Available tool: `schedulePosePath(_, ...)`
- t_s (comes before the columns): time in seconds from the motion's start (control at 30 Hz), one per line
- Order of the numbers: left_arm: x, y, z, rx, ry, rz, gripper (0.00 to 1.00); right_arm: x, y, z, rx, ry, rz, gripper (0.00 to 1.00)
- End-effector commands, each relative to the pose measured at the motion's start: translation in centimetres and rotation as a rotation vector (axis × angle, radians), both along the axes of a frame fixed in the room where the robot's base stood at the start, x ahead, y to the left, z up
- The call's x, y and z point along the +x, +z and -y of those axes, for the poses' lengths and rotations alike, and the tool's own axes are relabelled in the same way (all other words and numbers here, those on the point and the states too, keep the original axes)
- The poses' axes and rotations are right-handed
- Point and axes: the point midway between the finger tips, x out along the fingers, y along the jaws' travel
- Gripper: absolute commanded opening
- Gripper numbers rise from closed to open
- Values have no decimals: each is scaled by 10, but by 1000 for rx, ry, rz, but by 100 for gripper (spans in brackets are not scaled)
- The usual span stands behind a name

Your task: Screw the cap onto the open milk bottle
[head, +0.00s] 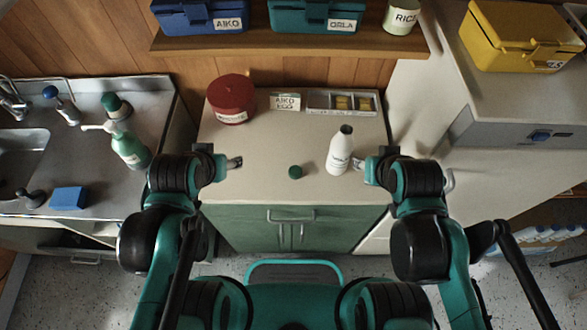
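The white milk bottle (340,153) stands upright on the counter, right of centre, with a dark top where its open mouth is. A small dark green cap (296,171) lies on the counter to the left of the bottle, apart from it. My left gripper (238,162) is over the left part of the counter, left of the cap and holding nothing that I can see. My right gripper (357,163) is close to the bottle's right side; I cannot tell whether it touches. The finger opening of both grippers is too small to make out.
A shelf (290,42) with boxes hangs above.

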Motion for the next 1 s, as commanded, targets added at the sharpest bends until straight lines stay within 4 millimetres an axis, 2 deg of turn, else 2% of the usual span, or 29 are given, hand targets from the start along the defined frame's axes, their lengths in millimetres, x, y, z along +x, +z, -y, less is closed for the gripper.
schedulePosePath(0.17,18,12,25,20,-97,-88,59,0,19,0,0,0,0,40)
schedulePosePath(0.33,42,12,69,65,-260,-238,59,0,43,0,0,0,0,40)
schedulePosePath(0.5,55,-6,118,120,-427,-388,59,0,65,0,0,0,0,40)
schedulePosePath(0.7,57,-34,161,177,-572,-521,59,0,82,0,0,0,0,40)
schedulePosePath(0.83,54,-47,175,197,-620,-567,59,0,87,0,0,0,0,40)
schedulePosePath(1.0,52,-53,180,207,-641,-585,59,0,88,0,0,0,0,40)
